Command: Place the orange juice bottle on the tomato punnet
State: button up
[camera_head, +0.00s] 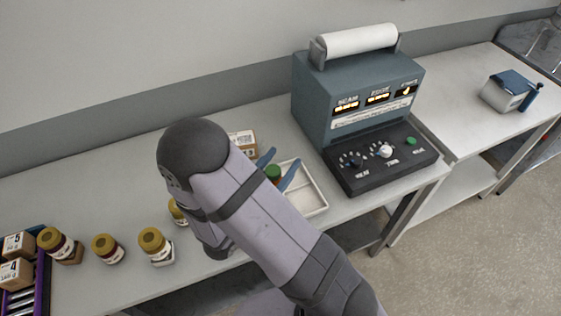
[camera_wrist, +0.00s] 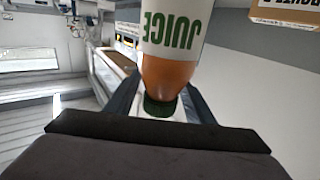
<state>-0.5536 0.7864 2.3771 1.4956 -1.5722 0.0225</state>
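The orange juice bottle (camera_wrist: 168,70) has orange contents, a white label reading JUICE and a green cap. In the head view only its green cap (camera_head: 273,171) shows clearly, between the two blue fingers of my gripper (camera_head: 278,168). In the wrist view the fingers lie along both sides of the bottle near its shoulder. I cannot tell whether they press on it or stand slightly apart. My arm hides most of the bottle in the head view, including its base. I cannot make out the tomato punnet in either view.
A white tray (camera_head: 314,203) lies right of the cap. A labelled cardboard box (camera_head: 243,141) is behind my arm. A blue-grey machine (camera_head: 352,95) stands farther right. Several yellow-lidded jars (camera_head: 107,249) and a purple crate (camera_head: 41,292) are at left. The counter behind the jars is clear.

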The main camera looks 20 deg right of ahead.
aim_at(269, 178)
jog(key=shift+r, duration=0.2)
jog(key=shift+s+a+f, duration=0.15)
jog(key=shift+a, duration=0.1)
jog(key=b+v, duration=0.4)
jog(key=v, duration=0.5)
jog(key=shift+s+a, duration=0.15)
jog(key=shift+b+v, duration=0.3)
jog(key=shift+v, duration=0.7)
